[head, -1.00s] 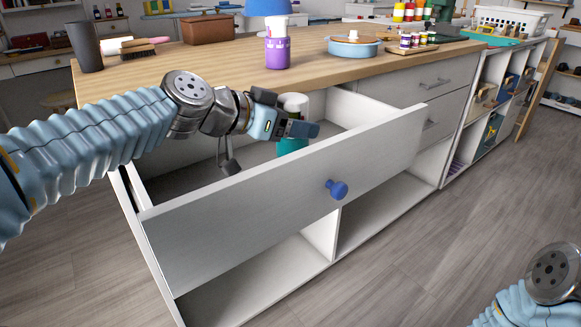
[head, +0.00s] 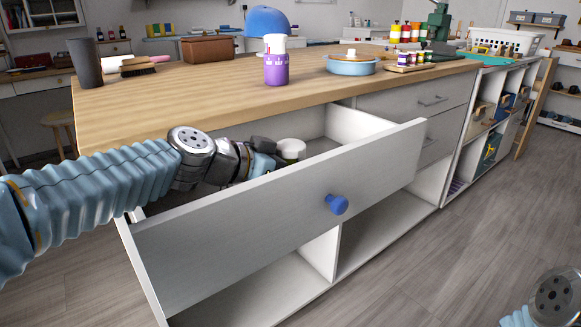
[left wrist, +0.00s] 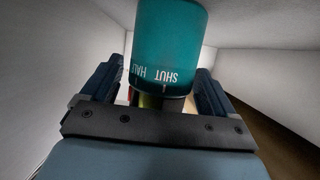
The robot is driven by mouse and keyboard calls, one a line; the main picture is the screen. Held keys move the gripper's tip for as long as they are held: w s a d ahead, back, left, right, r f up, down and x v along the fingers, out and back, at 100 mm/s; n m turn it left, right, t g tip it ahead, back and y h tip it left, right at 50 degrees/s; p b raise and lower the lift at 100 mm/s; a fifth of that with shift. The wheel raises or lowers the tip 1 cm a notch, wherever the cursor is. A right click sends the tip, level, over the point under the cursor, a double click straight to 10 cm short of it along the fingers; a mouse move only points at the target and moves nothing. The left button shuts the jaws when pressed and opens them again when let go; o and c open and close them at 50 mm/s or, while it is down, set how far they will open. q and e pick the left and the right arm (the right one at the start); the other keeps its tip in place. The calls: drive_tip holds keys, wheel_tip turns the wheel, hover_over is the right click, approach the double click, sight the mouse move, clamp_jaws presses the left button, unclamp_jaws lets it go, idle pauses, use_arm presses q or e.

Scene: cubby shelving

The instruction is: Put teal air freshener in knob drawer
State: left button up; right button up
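The teal air freshener (left wrist: 170,45) is between the two fingers of my left gripper (left wrist: 160,88) in the left wrist view, with white lettering on its side. In the head view only its pale top (head: 291,149) shows, down inside the open drawer with the blue knob (head: 336,204). The drawer front (head: 270,215) hides its lower part. My left gripper (head: 272,162) is shut on it and reaches down into the drawer from the left. I cannot tell whether the air freshener touches the drawer floor. My right gripper is out of view.
The wooden worktop (head: 190,105) above the drawer holds a purple spray bottle (head: 276,65), a blue pan (head: 351,67), a dark cup (head: 85,63) and a brush (head: 137,67). Closed drawers (head: 425,100) lie to the right. Open cubbies are below.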

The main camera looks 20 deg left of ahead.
use_arm(q)
drive_tip(key=shift+o, duration=0.2)
drive_tip(key=shift+r+p, duration=0.25)
drive_tip(key=shift+p, duration=0.05)
drive_tip(key=b+v, duration=0.1)
drive_tip(key=v, duration=1.1)
drive_tip(key=shift+f, duration=0.15)
idle(0.6)
